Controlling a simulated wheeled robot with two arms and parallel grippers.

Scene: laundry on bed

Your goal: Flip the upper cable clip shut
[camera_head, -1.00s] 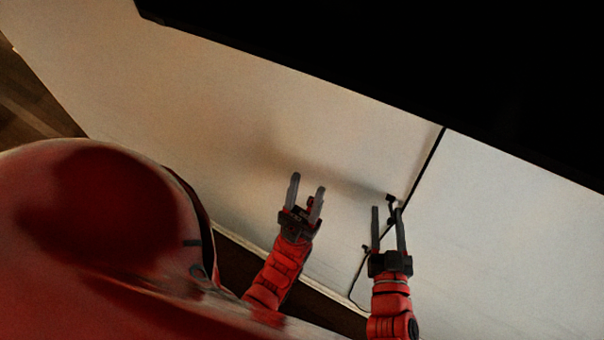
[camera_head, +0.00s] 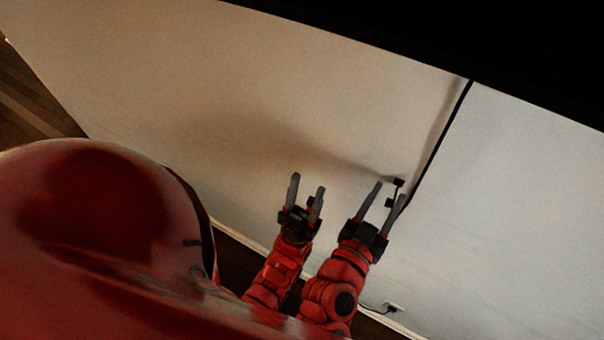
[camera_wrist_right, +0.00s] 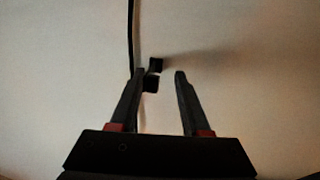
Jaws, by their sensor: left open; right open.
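The upper cable clip (camera_head: 398,183) is a small dark piece on the wall beside the black cable (camera_head: 440,132). Two dark blocks joined by a thin part show, so it looks open. My right gripper (camera_head: 390,191) is open and empty, its fingertips close to the clip. In the right wrist view the clip (camera_wrist_right: 154,66) shows between the fingertips, nearer the left finger; contact cannot be told. My left gripper (camera_head: 308,184) is open and empty, farther left in front of the wall. No lower clip can be made out.
The pale wall (camera_head: 200,110) is wide and bare to the left. A wall outlet (camera_head: 393,307) with a cord sits low, near my right arm. A large black area fills the top.

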